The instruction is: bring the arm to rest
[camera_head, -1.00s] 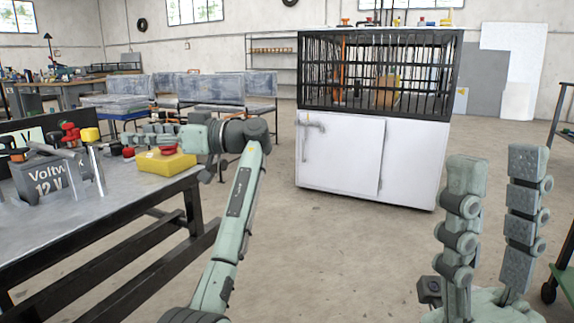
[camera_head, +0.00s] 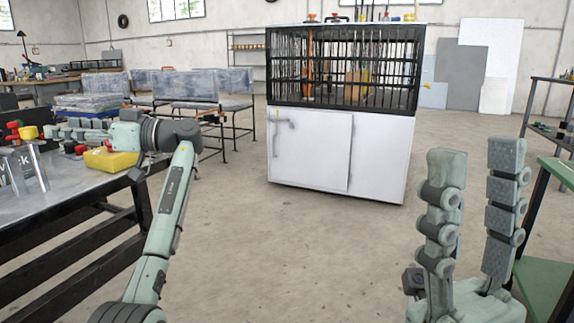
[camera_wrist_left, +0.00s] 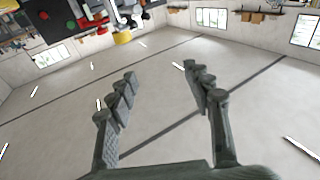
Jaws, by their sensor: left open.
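My left arm rises from the bottom of the head view and bends at the top. My left gripper (camera_head: 58,131) points left there, near the workbench's objects. My right gripper (camera_head: 477,150) stands upright at the right of the head view. Its two fingers are apart, with nothing between them.
A workbench (camera_head: 70,208) at the left holds a yellow box (camera_head: 112,161) close to my left gripper. A white cabinet (camera_head: 310,150) with a barred top stands ahead. A green-shelved rack (camera_head: 545,285) is at the right edge. The floor (camera_head: 300,250) between is clear.

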